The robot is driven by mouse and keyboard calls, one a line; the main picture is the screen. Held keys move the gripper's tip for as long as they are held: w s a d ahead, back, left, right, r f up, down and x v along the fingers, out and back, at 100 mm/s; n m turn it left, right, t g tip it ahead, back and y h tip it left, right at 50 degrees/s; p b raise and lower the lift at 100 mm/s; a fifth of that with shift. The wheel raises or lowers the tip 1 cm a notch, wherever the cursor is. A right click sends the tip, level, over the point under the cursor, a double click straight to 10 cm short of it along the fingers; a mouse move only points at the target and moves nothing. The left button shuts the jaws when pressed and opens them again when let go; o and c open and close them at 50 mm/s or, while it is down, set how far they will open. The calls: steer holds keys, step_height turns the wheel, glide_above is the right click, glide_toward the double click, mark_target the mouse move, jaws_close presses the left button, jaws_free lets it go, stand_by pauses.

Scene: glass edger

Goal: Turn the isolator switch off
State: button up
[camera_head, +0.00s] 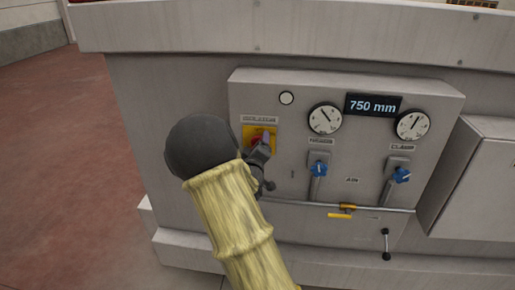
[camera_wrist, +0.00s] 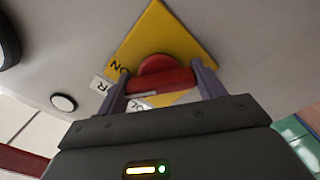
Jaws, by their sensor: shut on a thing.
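The isolator switch is a red rotary handle (camera_wrist: 160,80) on a yellow plate (camera_wrist: 178,36) with ON lettering on it. In the head view the yellow plate (camera_head: 250,132) sits at the left of the grey control panel, with the red handle (camera_head: 257,138) partly hidden by my gripper. My gripper (camera_head: 262,150) is at the switch; in the wrist view its two fingers (camera_wrist: 161,88) stand on either side of the red handle and are shut on it. Part of the plate and its lettering is hidden behind the gripper.
Right of the switch are two round gauges (camera_head: 325,118) (camera_head: 412,125), a 750 mm display (camera_head: 373,106) and blue-knobbed valves (camera_head: 319,169) (camera_head: 401,175). A yellow-handled valve (camera_head: 341,215) sits on a pipe below. A white round button (camera_head: 286,98) is above. Red floor (camera_head: 70,150) lies open at left.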

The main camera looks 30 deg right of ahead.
steer(key=n, duration=0.3)
steer(key=shift+n, duration=0.4)
steer(key=shift+f+n, duration=0.1)
steer(key=shift+n, duration=1.6)
steer(key=o, duration=1)
steer(key=shift+c, duration=0.2)
steer(key=b+v, duration=0.9)
steer(key=v, duration=0.8)
steer(key=shift+a, duration=0.2)
